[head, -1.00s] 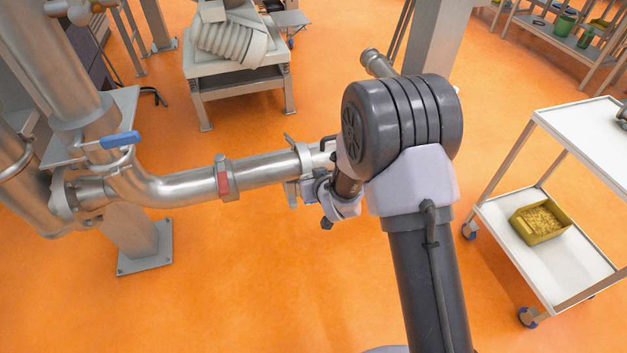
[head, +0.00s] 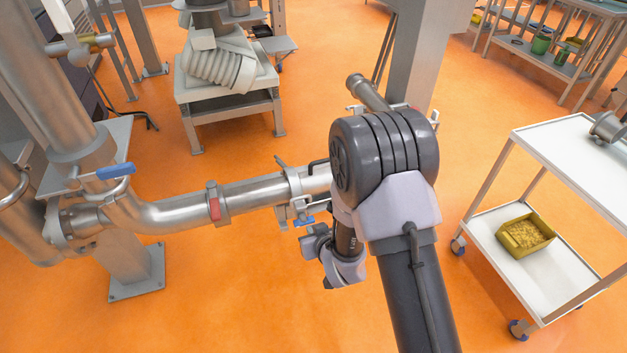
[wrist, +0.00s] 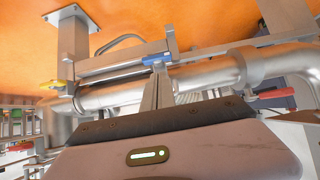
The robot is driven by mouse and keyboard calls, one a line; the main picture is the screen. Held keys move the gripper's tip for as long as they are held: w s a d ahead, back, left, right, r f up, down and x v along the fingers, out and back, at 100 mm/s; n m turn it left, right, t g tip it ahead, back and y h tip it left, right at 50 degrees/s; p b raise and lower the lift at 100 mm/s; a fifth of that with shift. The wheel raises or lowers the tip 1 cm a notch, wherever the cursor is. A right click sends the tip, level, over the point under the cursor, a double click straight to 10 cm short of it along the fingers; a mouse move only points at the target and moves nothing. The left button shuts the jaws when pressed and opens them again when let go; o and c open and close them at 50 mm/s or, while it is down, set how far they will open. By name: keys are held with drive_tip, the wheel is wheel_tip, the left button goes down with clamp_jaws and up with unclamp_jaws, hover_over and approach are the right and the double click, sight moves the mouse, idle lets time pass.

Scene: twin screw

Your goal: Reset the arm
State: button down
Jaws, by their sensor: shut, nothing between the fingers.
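My arm (head: 385,165) is bent in front of the steel pipe (head: 265,193) in the head view, with its wrist (head: 345,265) hanging below and right of the pipe. My gripper (wrist: 158,88) shows in the wrist view with its fingers together and nothing between them. The fingers point toward the pipe (wrist: 210,78) and a blue handle (wrist: 157,60) and overlap them in the picture; I cannot tell the exact gap. The blue handle also shows in the head view (head: 304,221), just left of my wrist. The fingers are not clear in the head view.
A pipe assembly with another blue handle (head: 115,171) stands at left. A white trolley (head: 565,265) with a yellow bin (head: 526,235) stands at right. A grey column (head: 420,60) rises behind my arm. The orange floor (head: 230,300) is open below the pipe.

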drive_tip(key=d+r+m+h, duration=0.25)
drive_tip(key=d+r, duration=0.35)
drive_tip(key=r, duration=0.6)
drive_tip(key=s+d+r+m+g, duration=0.1)
drive_tip(key=s+d+r+m, duration=0.1)
drive_tip(key=s+d+r, duration=0.3)
drive_tip(key=s+d+r+m, duration=0.1)
drive_tip(key=s+r, duration=0.1)
drive_tip(key=r, duration=0.4)
drive_tip(key=s+r+m+g, duration=0.1)
drive_tip(key=s+r, duration=0.3)
drive_tip(key=s, duration=0.6)
drive_tip(key=s+d+r+m+g, duration=0.1)
drive_tip(key=s+r+m, duration=0.1)
drive_tip(key=s, duration=0.7)
drive_tip(key=shift+s+d+r+g, duration=0.25)
drive_tip(key=shift+s+r+g, duration=0.15)
drive_tip(key=shift+r, duration=0.45)
drive_tip(key=c, duration=2.2)
unclamp_jaws()
drive_tip(key=shift+w+m+y, duration=0.1)
drive_tip(key=shift+m+y, duration=0.15)
